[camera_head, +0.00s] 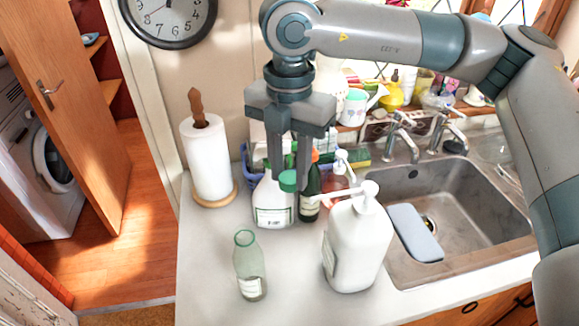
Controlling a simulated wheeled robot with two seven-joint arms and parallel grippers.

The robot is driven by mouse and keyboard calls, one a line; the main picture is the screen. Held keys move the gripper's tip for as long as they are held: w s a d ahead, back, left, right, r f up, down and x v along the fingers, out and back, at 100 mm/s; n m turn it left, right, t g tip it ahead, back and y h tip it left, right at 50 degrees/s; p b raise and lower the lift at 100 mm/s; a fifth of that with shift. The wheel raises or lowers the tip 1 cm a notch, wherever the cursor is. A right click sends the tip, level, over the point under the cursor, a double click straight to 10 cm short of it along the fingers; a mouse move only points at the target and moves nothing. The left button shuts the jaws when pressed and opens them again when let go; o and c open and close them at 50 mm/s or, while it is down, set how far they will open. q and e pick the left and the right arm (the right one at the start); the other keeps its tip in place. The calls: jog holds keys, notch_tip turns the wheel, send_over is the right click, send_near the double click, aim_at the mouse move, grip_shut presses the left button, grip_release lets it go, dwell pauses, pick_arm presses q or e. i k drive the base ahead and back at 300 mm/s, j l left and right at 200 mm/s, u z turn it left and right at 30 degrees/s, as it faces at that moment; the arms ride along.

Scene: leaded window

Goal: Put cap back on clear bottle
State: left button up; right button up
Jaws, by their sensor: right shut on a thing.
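The clear bottle (249,268) stands upright and uncapped near the front left of the counter, with a pale label low on its side. Its open greenish mouth faces up. My right gripper (289,181) points down from above, shut on a green cap (289,181). It holds the cap up behind and to the right of the clear bottle, apart from it. A white spray bottle and a dark green bottle show behind the cap. My left gripper is not in view.
A large white pump bottle (356,246) stands right of the clear bottle. A white bottle (272,205), a dark bottle (309,203) and a paper towel roll (207,160) stand behind. The sink (470,205) is at right. Bare counter (205,270) lies left of the clear bottle.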

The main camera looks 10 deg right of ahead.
aim_at(248, 256)
jog(key=k+j, duration=0.25)
jog(key=k, duration=0.15)
jog(key=k+j, duration=0.25)
jog(key=k, duration=0.15)
